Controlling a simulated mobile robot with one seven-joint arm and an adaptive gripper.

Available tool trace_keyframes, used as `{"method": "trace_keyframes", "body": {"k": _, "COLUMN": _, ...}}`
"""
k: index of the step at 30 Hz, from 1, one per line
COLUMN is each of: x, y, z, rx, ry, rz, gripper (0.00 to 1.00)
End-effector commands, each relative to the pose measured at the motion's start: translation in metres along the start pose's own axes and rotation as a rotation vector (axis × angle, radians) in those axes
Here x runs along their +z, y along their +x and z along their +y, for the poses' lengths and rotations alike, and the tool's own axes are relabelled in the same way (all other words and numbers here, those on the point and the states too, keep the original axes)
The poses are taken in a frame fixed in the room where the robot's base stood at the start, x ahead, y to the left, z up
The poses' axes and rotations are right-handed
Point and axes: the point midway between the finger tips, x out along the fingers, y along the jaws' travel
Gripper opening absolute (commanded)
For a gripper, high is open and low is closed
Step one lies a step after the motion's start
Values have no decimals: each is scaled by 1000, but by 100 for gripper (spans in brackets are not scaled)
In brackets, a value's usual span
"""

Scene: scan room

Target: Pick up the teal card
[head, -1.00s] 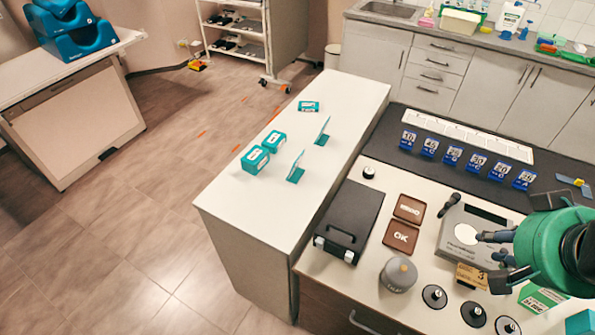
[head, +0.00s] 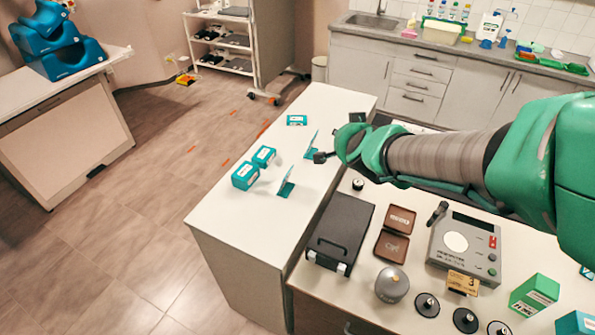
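A small flat teal card (head: 297,120) with a white label lies near the far end of the white counter. Two thicker teal boxes (head: 245,176) (head: 264,157) with white labels sit closer, on the left. Two thin teal upright pieces with flat feet (head: 286,183) (head: 311,146) stand to their right. My gripper (head: 338,138) reaches in from the right, above the counter's right edge. Its dark fingertips look spread apart with nothing between them. It is right of the flat card and apart from it; its height over the counter is hard to judge.
The white counter (head: 225,215) has free room at its near end. A black case (head: 340,228), brown trays (head: 400,220), a grey device (head: 467,245) and a grey round weight (head: 391,285) stand on the nearer bench.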

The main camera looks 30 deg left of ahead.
Motion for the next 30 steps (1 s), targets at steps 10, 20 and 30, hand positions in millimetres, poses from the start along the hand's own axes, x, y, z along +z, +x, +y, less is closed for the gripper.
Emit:
{"method": "trace_keyframes", "body": {"k": 10, "x": 75, "y": 90, "z": -58, "rx": 54, "ry": 25, "rz": 103, "gripper": 26}}
{"method": "trace_keyframes", "body": {"k": 20, "x": 172, "y": 137, "z": -83, "rx": 158, "ry": 1, "rz": 219, "gripper": 26}}
{"method": "trace_keyframes", "body": {"k": 30, "x": 223, "y": 145, "z": -85, "rx": 223, "ry": -30, "rz": 289, "gripper": 26}}
